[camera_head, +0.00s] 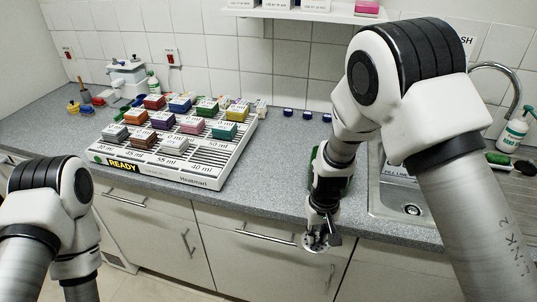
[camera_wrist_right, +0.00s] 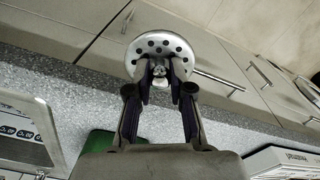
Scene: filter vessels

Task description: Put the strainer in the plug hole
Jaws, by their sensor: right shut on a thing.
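The strainer (camera_head: 316,242) is a round metal disc with holes. My right gripper (camera_head: 318,229) is shut on it and holds it in front of the worktop's front edge, above the cupboard fronts. In the right wrist view the strainer (camera_wrist_right: 160,53) sits between the fingertips of the right gripper (camera_wrist_right: 159,84), gripped at its central knob. The plug hole (camera_head: 412,210) is a dark round opening in the metal sink (camera_head: 385,207), to the right of the gripper; my right arm covers part of the sink. My left arm shows at the lower left, but its gripper is out of view.
A white rack (camera_head: 209,180) of coloured blocks stands on the grey worktop (camera_head: 275,185). A green object (camera_wrist_right: 95,153) lies on the worktop near the sink. A tap (camera_head: 517,85) and soap bottle (camera_head: 513,133) stand behind the sink. Worktop between rack and gripper is clear.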

